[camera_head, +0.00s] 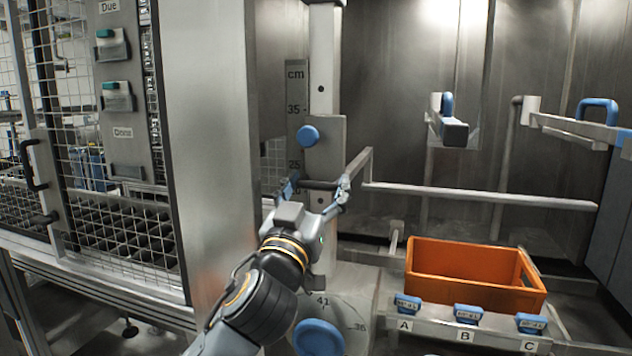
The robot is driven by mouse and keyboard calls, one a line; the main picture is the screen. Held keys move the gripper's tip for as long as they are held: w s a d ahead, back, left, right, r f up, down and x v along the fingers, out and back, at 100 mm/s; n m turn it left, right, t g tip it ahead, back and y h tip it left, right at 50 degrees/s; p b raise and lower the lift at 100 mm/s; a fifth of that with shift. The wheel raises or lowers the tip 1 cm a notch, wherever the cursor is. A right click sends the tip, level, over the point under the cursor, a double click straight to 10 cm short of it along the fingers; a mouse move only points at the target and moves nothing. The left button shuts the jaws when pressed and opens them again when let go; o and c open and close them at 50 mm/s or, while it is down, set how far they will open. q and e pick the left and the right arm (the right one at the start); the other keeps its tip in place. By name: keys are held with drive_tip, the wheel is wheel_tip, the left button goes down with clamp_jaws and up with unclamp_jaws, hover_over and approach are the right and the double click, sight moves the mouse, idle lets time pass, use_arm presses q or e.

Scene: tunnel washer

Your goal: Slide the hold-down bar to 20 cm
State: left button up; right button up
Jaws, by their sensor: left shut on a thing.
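The hold-down bar (480,195) is a grey rail running right across the chamber from a grey slide plate (326,150) on the upright post. A blue knob (308,136) sits on the plate. The cm scale (296,105) stands left of the plate, with 35 and 25 readable; the marks lower down are partly hidden by my gripper. My left gripper (317,188) is at the plate's lower end, its fingers closed around a dark horizontal handle (318,184) there. My right gripper is not in view.
An orange crate (412,262) stands below the bar, behind blue tags marked A, B and C. A dial with a blue knob (318,338) is below my arm. Blue-handled fittings (598,110) are at right. A metal column and mesh cabinet (60,130) stand close at left.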

use_arm(q)
wheel_tip(320, 180, down, 8)
drive_tip(key=b, duration=0.4)
drive_tip(key=shift+d+f+b, duration=0.15)
drive_tip(key=shift+f+b, duration=0.05)
drive_tip(key=shift+b, duration=0.15)
drive_tip(key=o, duration=1.4)
drive_tip(key=shift+o, duration=0.2)
drive_tip(key=shift+r, duration=0.1)
drive_tip(key=v, duration=1.2)
